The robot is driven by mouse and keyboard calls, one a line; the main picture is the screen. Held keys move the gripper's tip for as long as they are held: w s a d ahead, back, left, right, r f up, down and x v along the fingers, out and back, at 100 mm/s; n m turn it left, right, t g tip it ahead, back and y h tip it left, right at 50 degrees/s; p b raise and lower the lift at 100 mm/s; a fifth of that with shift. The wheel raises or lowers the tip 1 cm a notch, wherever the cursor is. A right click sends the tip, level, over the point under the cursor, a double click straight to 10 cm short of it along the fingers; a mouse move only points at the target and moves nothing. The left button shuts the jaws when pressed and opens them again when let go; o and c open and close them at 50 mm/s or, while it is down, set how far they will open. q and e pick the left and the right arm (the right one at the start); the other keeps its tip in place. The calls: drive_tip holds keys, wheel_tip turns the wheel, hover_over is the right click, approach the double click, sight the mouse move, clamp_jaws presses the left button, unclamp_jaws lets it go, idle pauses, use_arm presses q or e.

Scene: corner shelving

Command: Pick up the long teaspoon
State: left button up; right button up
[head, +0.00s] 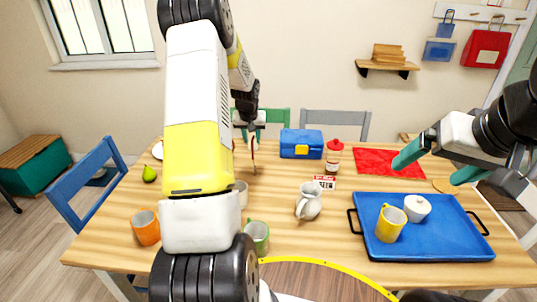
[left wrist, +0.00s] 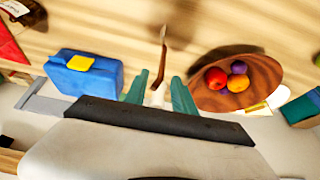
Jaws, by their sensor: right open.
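A long thin utensil with a brown handle and pale metal end (left wrist: 163,52) lies on the wooden table in the left wrist view. It may be the long teaspoon; I cannot tell the shape of its end. It also shows as a thin reddish-brown strip in the head view (head: 254,150). My left gripper (left wrist: 158,92) is open, its green fingers on either side of the handle's near end; contact is unclear. In the head view the left gripper (head: 252,131) is small and partly hidden by my arm. My right gripper (head: 439,163) is open and empty above the table's right side.
A blue box (head: 301,144) and a red-capped bottle (head: 334,158) stand near the utensil. A wooden bowl of fruit (left wrist: 270,72) is beside it. A white jug (head: 309,201) stands mid-table. A blue tray (head: 426,244) holds a yellow mug (head: 390,223) and white pot (head: 417,208).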

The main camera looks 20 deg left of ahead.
use_arm(q)
drive_tip(key=shift+w+f, duration=0.2)
drive_tip(key=shift+f, duration=0.35)
clamp_jaws()
idle(1.0)
